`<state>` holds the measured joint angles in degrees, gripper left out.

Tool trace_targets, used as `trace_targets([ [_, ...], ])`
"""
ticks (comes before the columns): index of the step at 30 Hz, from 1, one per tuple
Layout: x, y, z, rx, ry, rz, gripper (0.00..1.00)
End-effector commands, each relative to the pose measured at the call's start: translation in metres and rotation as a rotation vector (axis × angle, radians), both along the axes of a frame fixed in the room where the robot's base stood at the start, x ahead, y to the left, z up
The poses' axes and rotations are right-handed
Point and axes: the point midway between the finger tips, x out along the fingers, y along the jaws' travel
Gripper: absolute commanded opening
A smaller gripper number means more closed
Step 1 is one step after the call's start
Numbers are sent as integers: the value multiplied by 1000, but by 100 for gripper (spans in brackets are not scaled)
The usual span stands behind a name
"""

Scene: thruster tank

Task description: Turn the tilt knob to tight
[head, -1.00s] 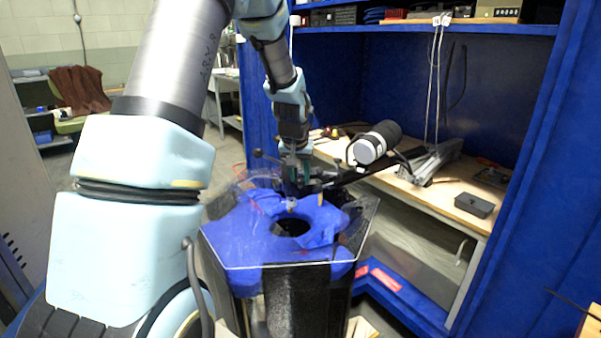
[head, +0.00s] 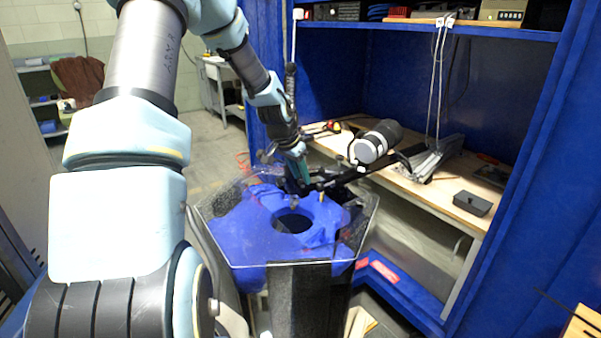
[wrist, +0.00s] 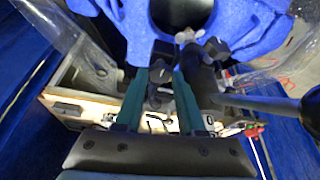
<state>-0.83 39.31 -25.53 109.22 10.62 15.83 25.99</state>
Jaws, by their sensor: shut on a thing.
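My gripper (head: 301,180) is at the rear edge of the clear-walled tank (head: 232,264), beside the dark clamp end of the motor's shaft. In the wrist view, my gripper's two teal fingers (wrist: 160,84) stand either side of a small dark knob (wrist: 158,92), which I take to be the tilt knob, and are shut on it. The knob's markings are not readable. The trolling motor, with its black and white head (head: 376,144), leans to the right on a dark shaft (head: 340,180). In the head view, the gripper and clamp hide the knob.
Open floor lies behind the tank to the left.

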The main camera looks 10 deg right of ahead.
Motion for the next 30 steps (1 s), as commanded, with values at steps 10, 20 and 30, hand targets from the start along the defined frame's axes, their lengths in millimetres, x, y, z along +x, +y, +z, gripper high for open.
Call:
trace_targets([
  [10,0,1,-1,2,1,-4,0],
  [20,1,1,-1,1,0,-2,68],
  [30,2,2,0,1,-5,3,68],
])
